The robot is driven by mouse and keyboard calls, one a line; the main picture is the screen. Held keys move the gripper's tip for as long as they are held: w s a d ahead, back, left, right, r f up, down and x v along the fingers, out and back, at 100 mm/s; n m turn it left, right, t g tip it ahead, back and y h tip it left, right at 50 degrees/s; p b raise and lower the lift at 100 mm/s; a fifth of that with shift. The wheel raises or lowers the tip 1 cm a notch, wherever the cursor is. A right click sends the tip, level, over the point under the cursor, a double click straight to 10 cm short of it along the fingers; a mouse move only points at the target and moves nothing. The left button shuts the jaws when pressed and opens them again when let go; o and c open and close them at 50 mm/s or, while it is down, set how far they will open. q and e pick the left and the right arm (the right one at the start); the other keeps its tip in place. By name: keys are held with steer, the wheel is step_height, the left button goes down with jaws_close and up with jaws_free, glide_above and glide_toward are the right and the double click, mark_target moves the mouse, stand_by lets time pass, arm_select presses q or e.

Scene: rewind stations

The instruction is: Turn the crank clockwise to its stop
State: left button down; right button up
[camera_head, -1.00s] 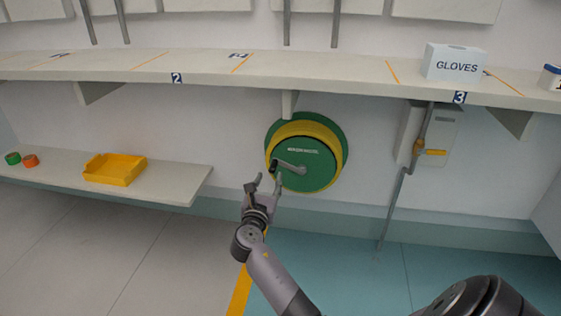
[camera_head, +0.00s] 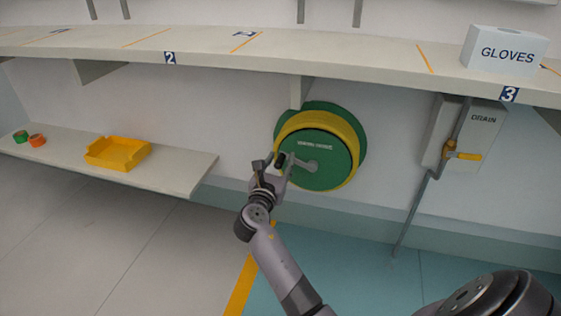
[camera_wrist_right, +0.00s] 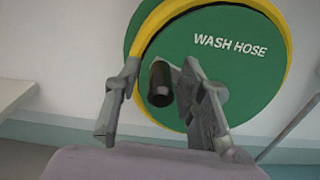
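The green wash hose reel (camera_head: 336,164) with its yellow hose hangs on the wall below the shelf. It also fills the top of the right wrist view (camera_wrist_right: 215,65). Its crank has a grey arm (camera_head: 304,164) and a dark handle (camera_head: 280,160) toward the reel's left side. My right gripper (camera_head: 275,167) is open at the handle. In the right wrist view the dark handle (camera_wrist_right: 161,85) lies between the two spread fingers, nearer the right one; I cannot tell whether it touches that finger. My left gripper is not in view.
The long shelf (camera_head: 210,48) runs above the reel, with a GLOVES box (camera_head: 507,52) at right. A drain box with a yellow valve (camera_head: 463,154) and a pipe are right of the reel. A lower shelf (camera_head: 185,172) at left holds a yellow tray (camera_head: 118,154) and tape rolls.

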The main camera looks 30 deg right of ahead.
jaws_close()
stand_by(0.7)
